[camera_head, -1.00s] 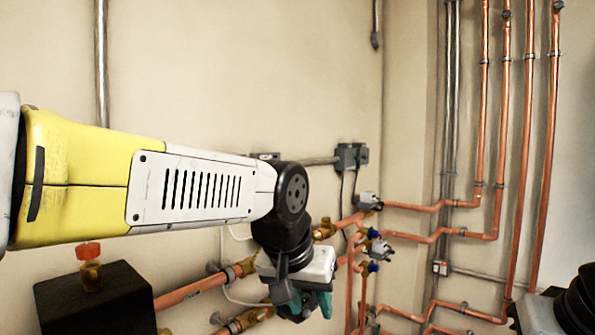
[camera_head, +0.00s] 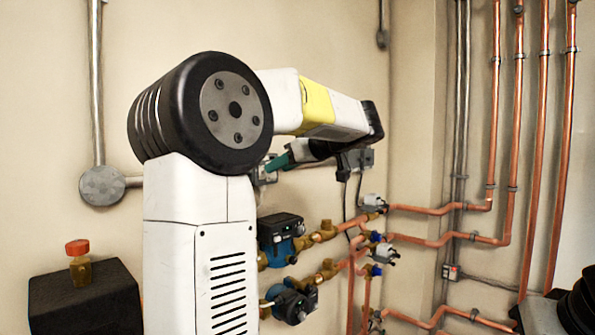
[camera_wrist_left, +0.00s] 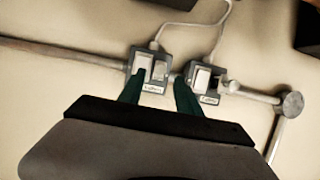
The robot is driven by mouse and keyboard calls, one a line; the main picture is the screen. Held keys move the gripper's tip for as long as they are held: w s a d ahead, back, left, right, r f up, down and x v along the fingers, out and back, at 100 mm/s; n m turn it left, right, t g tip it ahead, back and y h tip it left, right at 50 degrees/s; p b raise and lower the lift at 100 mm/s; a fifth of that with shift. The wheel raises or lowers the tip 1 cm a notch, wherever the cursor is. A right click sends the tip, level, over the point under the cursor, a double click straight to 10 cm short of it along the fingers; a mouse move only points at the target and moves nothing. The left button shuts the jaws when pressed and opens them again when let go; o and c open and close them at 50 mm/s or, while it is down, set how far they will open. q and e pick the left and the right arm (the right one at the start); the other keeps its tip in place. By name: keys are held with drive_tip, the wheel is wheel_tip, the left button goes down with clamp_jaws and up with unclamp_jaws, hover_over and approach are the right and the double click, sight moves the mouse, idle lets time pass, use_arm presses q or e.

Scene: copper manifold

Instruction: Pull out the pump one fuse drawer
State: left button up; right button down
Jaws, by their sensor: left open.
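Two grey fuse boxes sit side by side on the wall in the left wrist view: the left box (camera_wrist_left: 160,68) and the right box (camera_wrist_left: 207,80). Each has a pale front piece and a small label too blurred to read, so I cannot tell which is pump one. My left gripper (camera_wrist_left: 157,80) is open, its teal fingers at either side of the left box's front; contact is unclear. In the head view the left gripper (camera_head: 281,162) reaches the wall beside a grey box (camera_head: 264,172), mostly hidden by my arm. My right gripper is not in view.
A conduit (camera_head: 133,182) leads from a round junction box (camera_head: 102,185) toward the boxes. Below are two blue-black pumps (camera_head: 279,232) and copper pipes (camera_head: 430,208). A black block (camera_head: 85,305) stands at lower left.

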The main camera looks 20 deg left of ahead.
use_arm(q)
drive_tip(key=x, duration=0.3)
drive_tip(key=shift+w+a+f, duration=0.1)
drive_tip(key=shift+a+f, duration=0.05)
drive_tip(key=shift+a, duration=0.05)
drive_tip(key=shift+c, duration=0.2)
clamp_jaws()
